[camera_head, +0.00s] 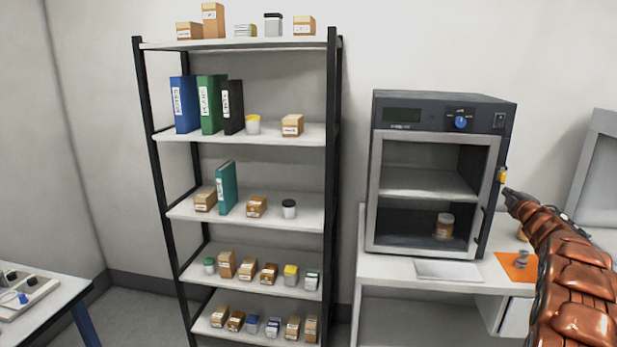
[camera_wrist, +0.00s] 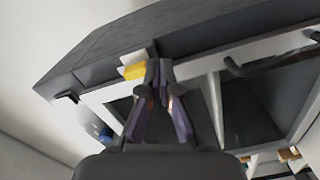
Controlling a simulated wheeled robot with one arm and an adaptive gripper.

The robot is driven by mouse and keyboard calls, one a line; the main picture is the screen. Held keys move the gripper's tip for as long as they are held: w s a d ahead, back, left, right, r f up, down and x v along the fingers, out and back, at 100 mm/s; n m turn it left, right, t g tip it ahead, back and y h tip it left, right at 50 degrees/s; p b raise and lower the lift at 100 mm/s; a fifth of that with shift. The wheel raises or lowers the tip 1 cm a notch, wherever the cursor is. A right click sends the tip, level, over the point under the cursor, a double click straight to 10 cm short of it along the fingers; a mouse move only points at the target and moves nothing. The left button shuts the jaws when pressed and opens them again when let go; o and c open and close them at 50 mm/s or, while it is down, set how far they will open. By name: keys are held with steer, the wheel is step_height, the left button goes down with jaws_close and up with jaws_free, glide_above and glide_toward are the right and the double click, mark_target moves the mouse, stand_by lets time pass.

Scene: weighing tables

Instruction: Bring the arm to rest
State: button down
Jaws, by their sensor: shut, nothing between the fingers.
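My arm reaches in from the right edge of the head view, with copper-coloured covers on its links. My gripper (camera_head: 511,197) is at the right front edge of a dark grey oven-like cabinet (camera_head: 440,103). In the wrist view my gripper (camera_wrist: 160,72) has its fingers together and holds nothing. Its tips are in front of the cabinet's front, close to a yellow piece (camera_wrist: 134,71). The yellow piece (camera_head: 502,175) also shows at the cabinet's right side in the head view. I cannot tell whether the fingertips touch it.
The cabinet stands on a white table (camera_head: 385,266) with a white plate (camera_head: 448,270) and an orange mat (camera_head: 517,266) in front. A jar (camera_head: 444,226) is inside the cabinet. A shelf rack (camera_head: 335,150) with boxes, binders and jars stands left. Another table (camera_head: 62,297) is far left.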

steer(key=s+a+r+m+g+h, duration=0.25)
steer(key=a+m, duration=0.25)
steer(key=a, duration=0.3)
steer(key=s+a+f+m+g+y, duration=0.1)
steer(key=s+a+f+m+g, duration=0.15)
steer(key=s+a, duration=0.45)
steer(key=s+a+f+m+g+y, duration=0.1)
steer(key=s+a+m+g, duration=0.1)
steer(key=s+a+g, duration=0.35)
steer(key=s+a+f+g+y, duration=0.1)
steer(key=s+a+f, duration=0.3)
steer(key=s+a, duration=0.6)
steer(key=s+a+f+m+g+y, duration=0.1)
steer(key=s+a+f+g, duration=0.3)
steer(key=s+a, duration=0.6)
steer(key=s+a+f+g+y, duration=0.3)
steer(key=s+a, duration=0.8)
steer(key=s, duration=1.4)
steer(key=shift+s+f+m, duration=0.3)
steer(key=shift+f+m, duration=0.05)
steer(key=shift+f, duration=0.4)
steer(key=c, duration=1.8)
jaws_free()
steer(key=shift+a+g+y, duration=0.1)
steer(key=shift+g+y, duration=0.15)
steer(key=shift+c, duration=0.2)
